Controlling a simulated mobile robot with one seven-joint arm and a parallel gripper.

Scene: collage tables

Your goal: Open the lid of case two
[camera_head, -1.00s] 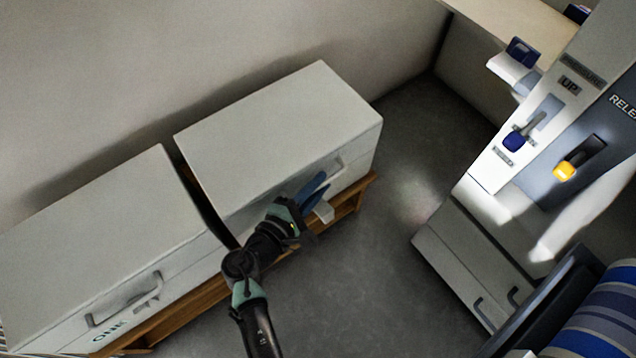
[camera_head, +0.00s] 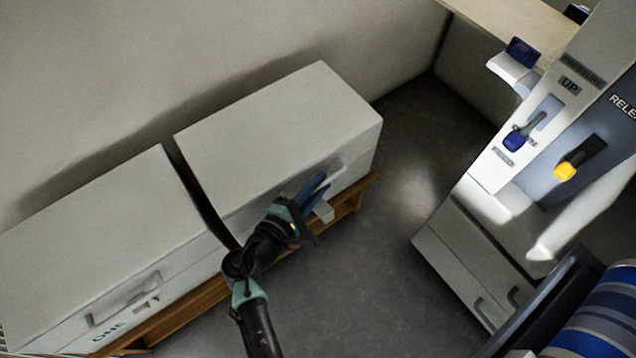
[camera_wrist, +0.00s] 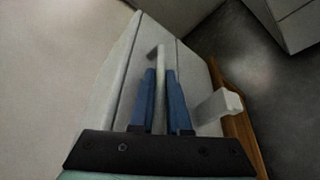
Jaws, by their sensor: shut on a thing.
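Case two is the white case (camera_head: 275,125) on the right of the wooden bench, with its lid down. Its front label is hidden by my arm. My gripper (camera_head: 318,187) is at the front of this case, and its blue fingers are shut on the case's handle. In the wrist view the pale handle (camera_wrist: 161,62) runs between the fingers of my gripper (camera_wrist: 160,85). A white latch tab (camera_wrist: 218,106) sticks out from the case front beside the fingers; it also shows in the head view (camera_head: 325,212).
A second white case (camera_head: 100,240), marked ONE, stands to the left with a narrow gap between. Both rest on a wooden bench (camera_head: 190,308). A grey machine with blue and yellow levers (camera_head: 545,160) stands at the right. The floor (camera_head: 370,270) between is clear.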

